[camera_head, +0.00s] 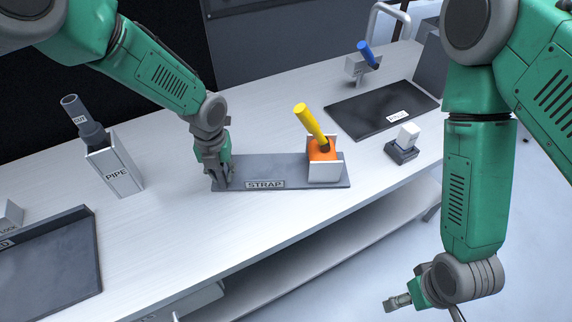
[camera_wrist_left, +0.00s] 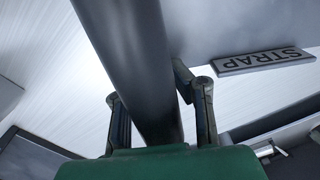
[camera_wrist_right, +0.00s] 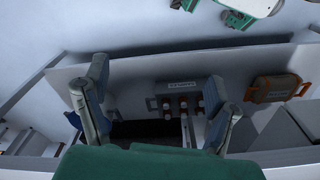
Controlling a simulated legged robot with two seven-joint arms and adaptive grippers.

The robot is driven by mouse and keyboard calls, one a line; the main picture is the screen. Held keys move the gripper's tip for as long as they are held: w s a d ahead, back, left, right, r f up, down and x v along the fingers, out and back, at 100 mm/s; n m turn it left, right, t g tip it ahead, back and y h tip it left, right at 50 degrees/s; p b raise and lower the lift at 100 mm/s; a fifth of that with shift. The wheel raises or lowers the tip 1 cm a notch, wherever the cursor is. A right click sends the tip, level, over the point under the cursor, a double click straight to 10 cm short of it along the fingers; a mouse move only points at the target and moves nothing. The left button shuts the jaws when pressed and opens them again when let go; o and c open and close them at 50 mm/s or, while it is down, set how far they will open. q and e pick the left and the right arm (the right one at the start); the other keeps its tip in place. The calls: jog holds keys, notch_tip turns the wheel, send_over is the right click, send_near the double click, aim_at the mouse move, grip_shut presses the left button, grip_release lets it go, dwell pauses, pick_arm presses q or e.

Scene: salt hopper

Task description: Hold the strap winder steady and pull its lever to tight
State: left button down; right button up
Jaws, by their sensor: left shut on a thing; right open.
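The strap winder stands on the table as a long grey base plate (camera_head: 262,167) with a STRAP label (camera_head: 265,184). At its right end a white bracket (camera_head: 325,172) holds an orange block (camera_head: 322,150) with a yellow lever (camera_head: 310,122), which leans up and left. My left gripper (camera_head: 222,183) is at the plate's left end. In the left wrist view my left gripper's fingers (camera_wrist_left: 160,115) are shut on a dark grey bar (camera_wrist_left: 135,50); the label (camera_wrist_left: 262,60) shows beside it. My right gripper (camera_head: 398,303) is open and empty, off the table's front edge, away from the lever.
A dark mat (camera_head: 365,108), a small white block in a grey base (camera_head: 402,150) and a blue-handled fixture (camera_head: 362,68) are to the right. The white tabletop (camera_head: 185,225) in front of the plate is clear.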

jog(key=shift+d+f, duration=0.1)
jog(key=shift+d, duration=0.05)
jog(key=c, duration=0.4)
jog(key=w+a+t, duration=0.1)
jog(key=w+a, duration=0.1)
jog(key=w, duration=0.1)
jog(key=w+a+r+n+t, duration=0.1)
jog(key=w+a+t, duration=0.1)
jog(key=w, duration=0.2)
jog(key=w+a+t, duration=0.1)
jog(key=w+a, duration=0.1)
jog(key=w, duration=0.1)
jog(key=shift+w+r+n+t, duration=0.15)
jog(key=shift+r+n+t, duration=0.15)
jog(key=shift+n+t, duration=0.1)
jog(key=c, duration=0.4)
jog(key=n+t+h, duration=0.1)
jog(key=n+t, duration=0.2)
jog(key=t, duration=1)
send_near(306, 119)
jog(key=w, duration=1.1)
jog(key=shift+w+d+r, duration=0.15)
jog(key=shift+w+d, duration=0.1)
